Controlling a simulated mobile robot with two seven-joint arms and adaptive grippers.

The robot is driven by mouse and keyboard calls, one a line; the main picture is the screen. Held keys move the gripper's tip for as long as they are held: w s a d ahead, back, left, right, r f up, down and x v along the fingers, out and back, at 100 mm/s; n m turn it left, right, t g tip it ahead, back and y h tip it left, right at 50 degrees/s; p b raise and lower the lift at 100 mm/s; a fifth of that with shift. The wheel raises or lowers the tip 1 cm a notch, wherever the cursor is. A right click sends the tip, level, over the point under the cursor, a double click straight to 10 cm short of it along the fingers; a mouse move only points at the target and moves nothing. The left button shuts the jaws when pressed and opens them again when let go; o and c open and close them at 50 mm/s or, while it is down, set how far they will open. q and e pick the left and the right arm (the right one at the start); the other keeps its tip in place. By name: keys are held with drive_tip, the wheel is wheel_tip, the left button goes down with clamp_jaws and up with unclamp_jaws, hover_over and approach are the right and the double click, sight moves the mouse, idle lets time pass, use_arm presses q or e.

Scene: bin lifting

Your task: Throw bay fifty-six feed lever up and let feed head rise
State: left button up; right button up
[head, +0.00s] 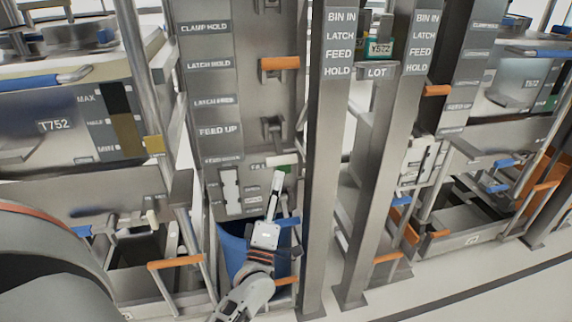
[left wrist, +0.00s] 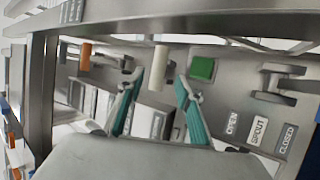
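My left gripper (head: 278,180) reaches up from below in front of the middle bay's grey column (head: 215,95), its fingertips just below a pale bar with a green part (head: 283,160). In the left wrist view its two teal-padded fingers (left wrist: 161,84) are apart. A cream lever handle (left wrist: 159,68) shows between and beyond the fingertips; I cannot tell whether they touch it. The small bay plate is not readable. My right gripper is not in view.
An orange handle (head: 279,63) sits higher on the column. In the left wrist view, a green block (left wrist: 203,69) and OPEN, SPOUT, CLOSED labels (left wrist: 258,129) lie right of the cream handle. A blue bin (head: 232,252) stands behind my left wrist; upright posts (head: 326,190) stand close to its right.

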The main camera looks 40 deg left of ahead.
sight(282, 160)
use_arm(q)
drive_tip(key=x, duration=0.7)
drive_tip(key=shift+w+a+r, duration=0.1)
drive_tip(key=shift+r, duration=0.1)
clamp_jaws()
